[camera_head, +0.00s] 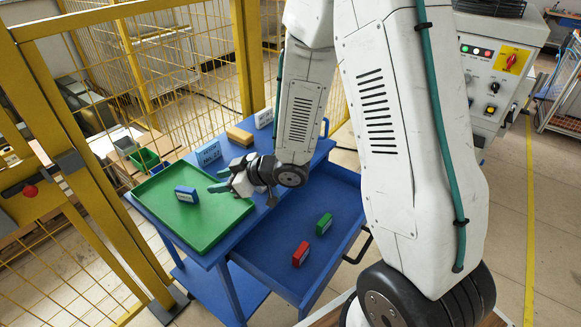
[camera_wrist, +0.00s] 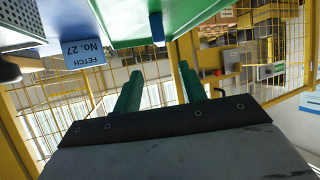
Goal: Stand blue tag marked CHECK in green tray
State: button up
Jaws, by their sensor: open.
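The green tray (camera_head: 215,222) lies on top of the blue cart, and its green surface also shows at the top of the wrist view (camera_wrist: 120,12). A blue tag (camera_head: 186,194) with a white label stands upright inside the tray, toward its left; its lettering is too small to read. My gripper (camera_head: 217,181) is over the tray's right part, to the right of the blue tag and apart from it. Its green fingers are spread and empty, as the wrist view shows (camera_wrist: 160,85).
The open blue drawer (camera_head: 275,262) holds a red tag (camera_head: 300,254) and a green tag (camera_head: 324,223). Yellow fencing (camera_head: 75,150) borders the left.

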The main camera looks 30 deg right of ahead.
jog(key=s+d+r+m+h, duration=0.2)
jog(key=d+r+h, duration=0.3)
jog(key=d+r, duration=0.1)
jog(key=s+d+r+m+h, duration=0.2)
jog(key=d+r+m+h, duration=0.15)
jog(key=d+r, duration=0.3)
jog(key=s+r+m+g, duration=0.2)
jog(key=s+r+g, duration=0.2)
jog(key=s, duration=0.8)
jog(key=s+r+m+g, duration=0.1)
jog(key=s+r+g, duration=0.2)
jog(key=s, duration=1)
jog(key=shift+s+a+r+m+g, duration=0.15)
jog(key=shift+a+r+m+g, duration=0.2)
jog(key=shift+a+r+g, duration=0.1)
jog(key=shift+h, duration=0.25)
